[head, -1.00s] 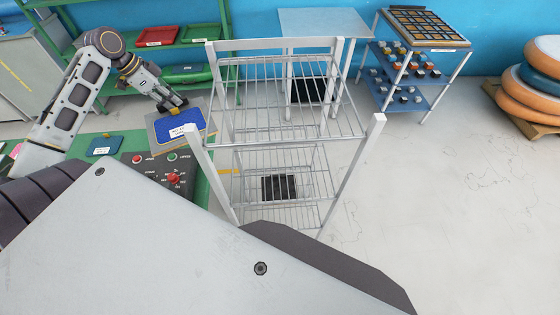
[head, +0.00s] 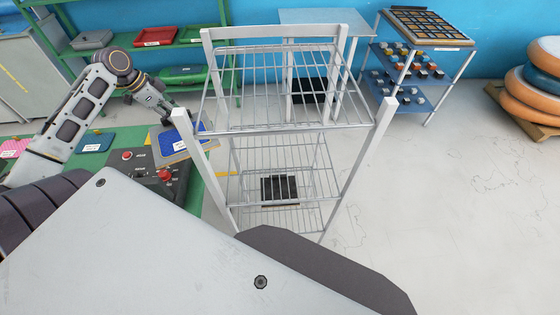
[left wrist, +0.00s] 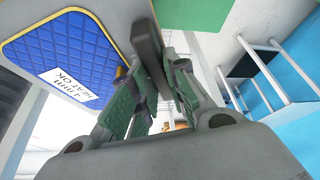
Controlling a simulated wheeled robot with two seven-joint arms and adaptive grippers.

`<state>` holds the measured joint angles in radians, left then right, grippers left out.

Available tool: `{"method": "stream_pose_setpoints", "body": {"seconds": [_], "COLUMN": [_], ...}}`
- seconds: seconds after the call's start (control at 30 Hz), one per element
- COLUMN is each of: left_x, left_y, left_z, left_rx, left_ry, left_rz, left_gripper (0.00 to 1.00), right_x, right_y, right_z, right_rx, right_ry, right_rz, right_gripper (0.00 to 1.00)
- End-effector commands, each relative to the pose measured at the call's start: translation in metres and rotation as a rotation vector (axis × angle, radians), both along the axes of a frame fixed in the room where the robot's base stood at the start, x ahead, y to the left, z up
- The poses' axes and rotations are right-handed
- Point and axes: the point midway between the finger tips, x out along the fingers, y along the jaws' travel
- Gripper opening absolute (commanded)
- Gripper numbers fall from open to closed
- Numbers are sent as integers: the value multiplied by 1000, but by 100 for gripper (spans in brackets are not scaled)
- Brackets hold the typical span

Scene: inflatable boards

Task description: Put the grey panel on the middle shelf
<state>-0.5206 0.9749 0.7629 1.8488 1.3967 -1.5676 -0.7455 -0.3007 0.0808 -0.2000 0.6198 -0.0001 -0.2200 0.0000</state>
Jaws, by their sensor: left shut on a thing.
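The grey panel (head: 158,146) carries a blue quilted pad with a yellow edge and a white label. My left gripper (head: 172,118) is shut on the panel at its far edge and holds it beside the rack's left post. In the left wrist view, the gripper (left wrist: 155,70) is close up, with the panel (left wrist: 118,12) and blue pad at upper left. The white wire rack (head: 384,118) has a top shelf (head: 290,128), a middle shelf (head: 310,199) and a lower one. The rack's left post partly hides the panel. My right gripper is out of view.
A green bench with a control box (head: 150,180) lies at left, with a blue pad (head: 95,142). Green shelving (head: 125,52), a blue table (head: 320,20) and a cart (head: 410,88) stand behind.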

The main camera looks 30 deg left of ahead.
Motion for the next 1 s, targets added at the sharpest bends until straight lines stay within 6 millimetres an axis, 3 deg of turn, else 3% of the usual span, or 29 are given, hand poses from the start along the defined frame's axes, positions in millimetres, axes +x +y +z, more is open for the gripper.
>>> {"method": "stream_pose_setpoints", "body": {"seconds": [0.2, 0.53, 1.0], "left_x": [0, 0, 6], "left_y": [0, 0, -10], "left_z": [-19, -23, -28], "left_rx": [0, 0, -63], "left_ry": [-1, -1, -39], "left_rz": [0, 0, 1], "left_gripper": [0, 0, 0], "right_x": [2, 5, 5], "right_y": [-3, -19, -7], "right_z": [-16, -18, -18], "right_rx": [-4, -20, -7], "right_ry": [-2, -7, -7], "right_rz": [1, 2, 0], "right_gripper": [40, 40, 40]}}
